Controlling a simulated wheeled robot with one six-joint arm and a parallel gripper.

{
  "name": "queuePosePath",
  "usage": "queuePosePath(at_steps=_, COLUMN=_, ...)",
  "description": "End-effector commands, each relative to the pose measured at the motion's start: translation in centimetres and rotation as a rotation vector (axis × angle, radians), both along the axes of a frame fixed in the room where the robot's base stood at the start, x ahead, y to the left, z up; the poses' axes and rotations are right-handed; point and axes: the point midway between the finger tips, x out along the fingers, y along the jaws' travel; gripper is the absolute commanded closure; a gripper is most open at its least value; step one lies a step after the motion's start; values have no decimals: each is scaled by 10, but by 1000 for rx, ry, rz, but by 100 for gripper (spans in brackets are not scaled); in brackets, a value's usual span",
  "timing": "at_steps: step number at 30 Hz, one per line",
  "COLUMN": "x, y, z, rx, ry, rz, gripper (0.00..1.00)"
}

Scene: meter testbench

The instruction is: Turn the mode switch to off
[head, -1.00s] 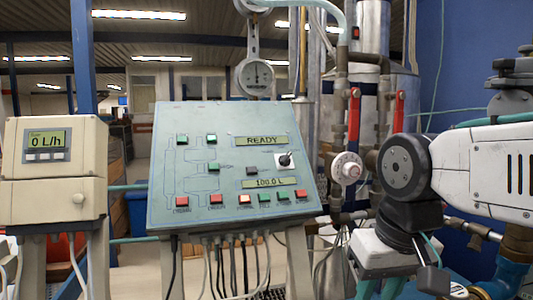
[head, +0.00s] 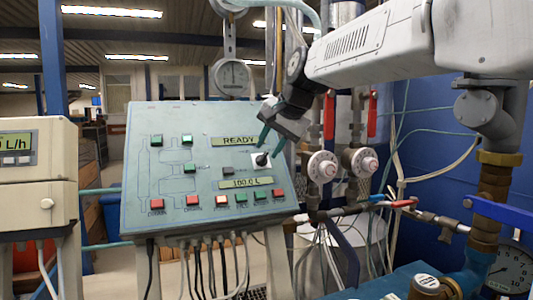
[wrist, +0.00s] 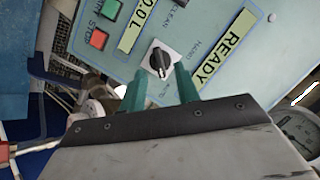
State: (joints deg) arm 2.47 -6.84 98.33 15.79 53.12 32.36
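The mode switch is a black rotary knob (head: 261,159) on a white square plate, at the right of the sloping light-blue panel (head: 140,205). It also shows in the wrist view (wrist: 160,60), with labels around it that seem to read CLEAN, MANU and AUTO. I cannot read the knob's exact setting. My gripper (head: 271,144) comes in from the upper right, just in front of the switch. Its two teal fingers are apart and empty in the wrist view (wrist: 160,76), their tips on either side of the knob's near edge. I cannot tell whether they touch the plate.
The READY display (head: 239,141) is just above the switch, and the 100.0 L display (head: 246,183) below. A row of coloured buttons (head: 221,201) runs along the panel's lower edge. Round white dials (head: 323,167), pipes and red-handled valves stand close on the right.

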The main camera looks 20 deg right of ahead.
Motion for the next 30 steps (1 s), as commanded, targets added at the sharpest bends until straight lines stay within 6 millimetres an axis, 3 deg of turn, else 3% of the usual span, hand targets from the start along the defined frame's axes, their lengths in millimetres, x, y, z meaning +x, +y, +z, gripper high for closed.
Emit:
queuePosePath(at_steps=6, x=15, y=5, z=-20, rx=-1, ry=1, rz=1, gripper=68)
queuePosePath(at_steps=16, x=17, y=6, z=-24, rx=-1, ry=0, rz=2, gripper=68)
queuePosePath(at_steps=19, x=17, y=6, z=-24, rx=-1, ry=0, rz=2, gripper=93)
queuePosePath(at_steps=20, x=17, y=6, z=-24, rx=-1, ry=0, rz=2, gripper=96)
queuePosePath(at_steps=30, x=17, y=6, z=-24, rx=-30, ry=0, rz=26, gripper=96)
